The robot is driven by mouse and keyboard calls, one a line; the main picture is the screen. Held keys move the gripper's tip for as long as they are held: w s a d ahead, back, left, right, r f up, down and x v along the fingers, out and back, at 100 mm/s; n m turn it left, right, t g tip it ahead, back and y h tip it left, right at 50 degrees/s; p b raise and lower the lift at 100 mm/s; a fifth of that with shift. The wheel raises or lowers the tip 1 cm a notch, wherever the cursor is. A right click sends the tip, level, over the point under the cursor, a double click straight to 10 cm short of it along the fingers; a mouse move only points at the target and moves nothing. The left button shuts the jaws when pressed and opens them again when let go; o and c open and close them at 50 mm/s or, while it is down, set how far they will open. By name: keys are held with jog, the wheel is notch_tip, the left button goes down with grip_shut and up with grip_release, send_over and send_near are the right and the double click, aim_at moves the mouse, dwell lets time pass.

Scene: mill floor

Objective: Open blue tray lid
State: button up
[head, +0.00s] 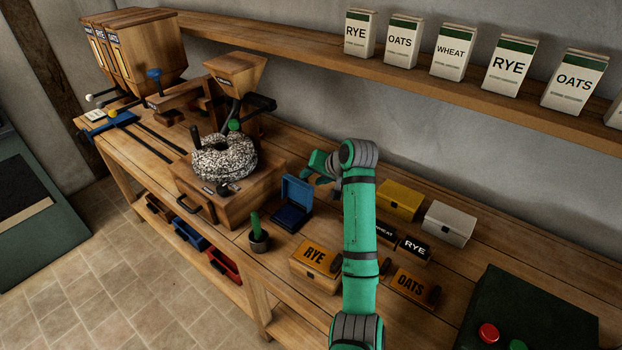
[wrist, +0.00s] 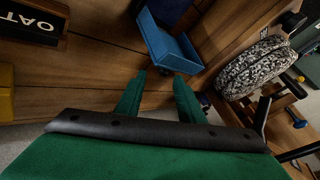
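The blue tray (head: 289,217) sits on the bench right of the millstone, with its lid (head: 297,190) raised at the back, so it looks open. In the wrist view the blue tray and lid (wrist: 160,45) show just beyond my fingertips; I cannot cleanly tell lid from body there. My gripper (head: 318,162) is behind and a little above the lid in the head view. In the wrist view my gripper (wrist: 159,75) has its two green fingers apart with nothing between them. Whether a fingertip touches the blue part is unclear.
Yellow (head: 399,200) and white (head: 449,223) boxes and a RYE box (head: 315,268) lie to the right. A shelf (head: 400,80) with cartons runs above.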

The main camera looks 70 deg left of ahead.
jog(key=v, duration=0.8)
jog(key=shift+w, duration=0.15)
jog(key=shift+d, duration=0.15)
